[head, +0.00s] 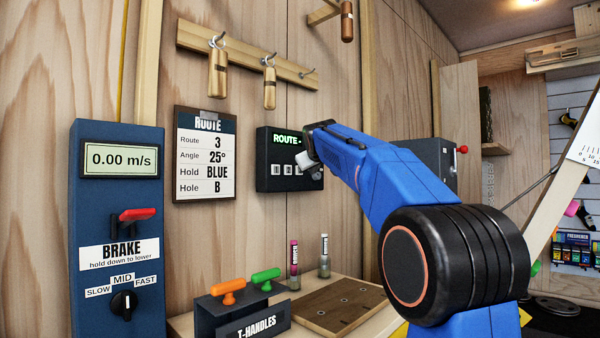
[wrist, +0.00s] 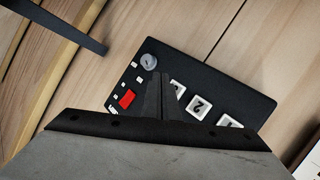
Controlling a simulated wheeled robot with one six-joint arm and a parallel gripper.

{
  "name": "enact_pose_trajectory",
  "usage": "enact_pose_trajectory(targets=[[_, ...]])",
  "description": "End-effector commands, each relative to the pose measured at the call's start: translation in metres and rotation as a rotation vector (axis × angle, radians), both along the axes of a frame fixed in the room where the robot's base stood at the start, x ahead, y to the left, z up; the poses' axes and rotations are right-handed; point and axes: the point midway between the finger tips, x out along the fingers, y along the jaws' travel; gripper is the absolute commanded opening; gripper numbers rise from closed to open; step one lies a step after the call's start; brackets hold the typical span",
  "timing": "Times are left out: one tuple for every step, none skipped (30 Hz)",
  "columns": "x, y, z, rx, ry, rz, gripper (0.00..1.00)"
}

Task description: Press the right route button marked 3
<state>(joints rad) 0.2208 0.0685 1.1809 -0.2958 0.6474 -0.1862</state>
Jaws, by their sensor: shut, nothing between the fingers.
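The black route panel (head: 263,158) hangs on the wooden wall, with a green "ROUTE -" display (head: 287,138) and a row of white buttons. In the wrist view the panel (wrist: 215,82) is tilted, and the middle button (wrist: 199,106) reads 2. The button nearest my fingers (wrist: 178,88) is the right one of the row; its mark is hard to read. The left button (wrist: 229,122) is partly hidden. My gripper (head: 305,162) is shut and empty in front of the panel's right side; its fingers (wrist: 162,77) show in the wrist view beside the right button. Contact cannot be told.
The route card (head: 206,155) hangs left of the panel and reads Route 3. A blue brake box (head: 118,210) stands further left. Below are a T-handle rack (head: 240,305) and a wooden board (head: 340,305).

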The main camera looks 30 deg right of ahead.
Motion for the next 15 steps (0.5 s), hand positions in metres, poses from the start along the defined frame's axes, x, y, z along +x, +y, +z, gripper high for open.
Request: enact_pose_trajectory(targets=[[0.006, 0.003, 0.000, 0.000, -0.001, 0.001, 0.00], [0.009, 0.004, 0.000, -0.001, 0.000, 0.002, 0.00], [0.013, 0.005, 0.000, -0.002, 0.000, 0.002, 0.00], [0.015, 0.006, 0.000, -0.002, 0.000, 0.002, 0.00], [0.018, 0.007, 0.000, -0.001, 0.001, 0.001, 0.00], [0.020, 0.008, 0.000, -0.002, 0.000, 0.002, 0.00], [0.022, 0.008, 0.000, -0.001, 0.000, 0.002, 0.00], [0.023, 0.009, 0.001, 0.000, -0.001, 0.001, 0.00], [0.025, 0.009, 0.001, 0.000, -0.001, 0.001, 0.00], [0.026, 0.010, 0.000, 0.000, 0.000, 0.001, 0.00], [0.027, 0.010, 0.000, 0.000, 0.000, 0.001, 0.00], [0.027, 0.010, 0.000, 0.000, 0.000, 0.001, 0.00], [0.028, 0.010, 0.000, 0.000, 0.000, 0.001, 0.00], [0.028, 0.010, 0.000, 0.000, 0.000, 0.001, 0.00], [0.028, 0.010, 0.000, 0.000, 0.000, 0.001, 0.00]])
